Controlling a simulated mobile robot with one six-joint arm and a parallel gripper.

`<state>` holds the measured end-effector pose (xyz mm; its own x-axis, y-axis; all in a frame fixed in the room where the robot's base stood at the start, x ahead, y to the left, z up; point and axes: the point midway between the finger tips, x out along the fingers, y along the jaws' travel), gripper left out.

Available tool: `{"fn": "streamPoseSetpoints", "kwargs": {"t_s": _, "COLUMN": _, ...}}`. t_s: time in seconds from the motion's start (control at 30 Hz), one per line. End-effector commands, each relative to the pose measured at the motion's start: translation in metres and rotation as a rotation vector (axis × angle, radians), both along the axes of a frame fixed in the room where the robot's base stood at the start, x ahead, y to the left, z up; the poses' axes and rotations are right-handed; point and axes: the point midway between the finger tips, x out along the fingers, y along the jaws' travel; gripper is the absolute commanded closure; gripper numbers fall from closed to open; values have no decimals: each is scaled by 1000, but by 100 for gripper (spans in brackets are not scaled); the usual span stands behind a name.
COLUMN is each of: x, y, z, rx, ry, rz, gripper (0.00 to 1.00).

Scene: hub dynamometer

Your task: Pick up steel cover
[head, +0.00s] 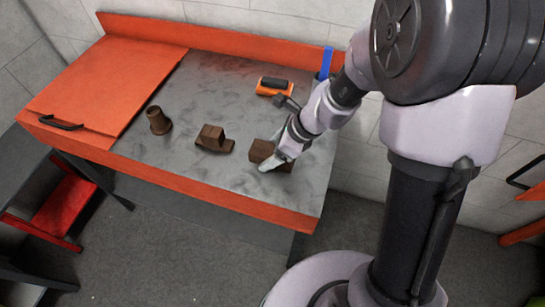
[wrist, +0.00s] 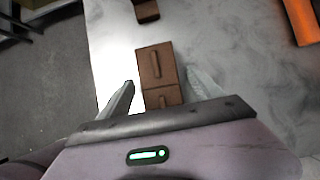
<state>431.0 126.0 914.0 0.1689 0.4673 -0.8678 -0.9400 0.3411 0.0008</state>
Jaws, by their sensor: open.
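A brown, box-like part with raised ribs (wrist: 155,62) lies on the grey bench top, between the fingers of my gripper (wrist: 160,80). In the head view this part (head: 259,150) is partly hidden behind my gripper (head: 273,158). The fingers are open on either side of it, and gaps show between them and its sides. Its near end is hidden by my gripper's body. Two other brown parts are on the bench: a stepped block (head: 212,138) in the middle and a flared, cup-like piece (head: 158,121) to the left. I cannot tell by look which is the steel cover.
The bench (head: 228,80) has an orange back wall and front edge, and an orange panel with a black handle (head: 62,122) at left. An orange-and-black object (head: 273,87) lies at the back, near a blue upright piece (head: 326,62). Bare bench top surrounds the brown parts.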

Motion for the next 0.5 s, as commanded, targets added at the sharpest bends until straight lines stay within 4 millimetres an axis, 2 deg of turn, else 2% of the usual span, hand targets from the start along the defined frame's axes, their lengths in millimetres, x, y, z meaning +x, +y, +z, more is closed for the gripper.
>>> {"fn": "streamPoseSetpoints", "kwargs": {"t_s": 0.5, "x": 0, "y": 0, "z": -3, "rx": 0, "ry": 0, "rz": 0, "gripper": 25}}
